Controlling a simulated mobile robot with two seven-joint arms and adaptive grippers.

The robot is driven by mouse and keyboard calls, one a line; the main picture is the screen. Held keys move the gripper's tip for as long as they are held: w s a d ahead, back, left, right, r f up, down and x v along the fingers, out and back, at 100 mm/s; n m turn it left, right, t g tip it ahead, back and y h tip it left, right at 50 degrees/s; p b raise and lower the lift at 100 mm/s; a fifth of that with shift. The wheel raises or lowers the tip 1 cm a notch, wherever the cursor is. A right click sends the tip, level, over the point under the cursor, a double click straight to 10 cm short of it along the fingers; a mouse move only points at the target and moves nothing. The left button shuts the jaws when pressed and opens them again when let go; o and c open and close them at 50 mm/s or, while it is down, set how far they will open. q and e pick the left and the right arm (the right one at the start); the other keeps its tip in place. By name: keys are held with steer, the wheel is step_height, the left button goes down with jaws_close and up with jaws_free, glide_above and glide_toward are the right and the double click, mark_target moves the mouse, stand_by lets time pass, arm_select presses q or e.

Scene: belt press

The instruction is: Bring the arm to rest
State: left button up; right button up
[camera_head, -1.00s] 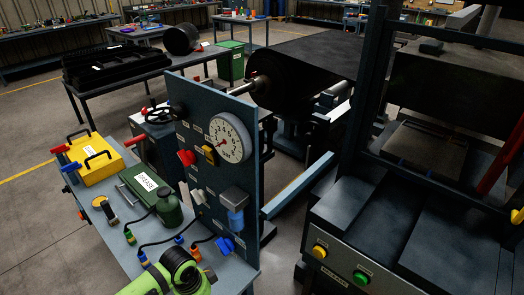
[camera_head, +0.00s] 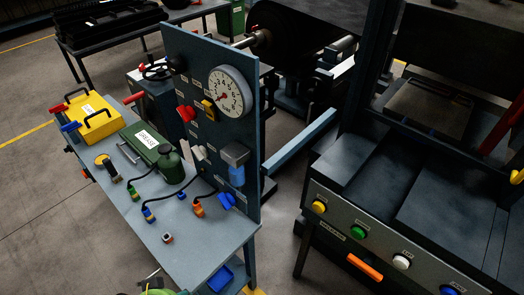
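Neither of my grippers shows clearly in the head view. Only a small lime-green and dark part, which looks like my own arm, shows at the bottom edge, left of centre. It is cut off by the frame, and no fingers can be made out on it. I cannot tell from this view whether either gripper holds anything.
A grey bench (camera_head: 206,250) carries a yellow toolbox (camera_head: 88,118), a green case (camera_head: 144,142) and several cable connectors. A panel (camera_head: 185,75) with a gauge (camera_head: 228,92) rises behind. The press (camera_head: 340,210) with coloured buttons stands right. Floor is clear left.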

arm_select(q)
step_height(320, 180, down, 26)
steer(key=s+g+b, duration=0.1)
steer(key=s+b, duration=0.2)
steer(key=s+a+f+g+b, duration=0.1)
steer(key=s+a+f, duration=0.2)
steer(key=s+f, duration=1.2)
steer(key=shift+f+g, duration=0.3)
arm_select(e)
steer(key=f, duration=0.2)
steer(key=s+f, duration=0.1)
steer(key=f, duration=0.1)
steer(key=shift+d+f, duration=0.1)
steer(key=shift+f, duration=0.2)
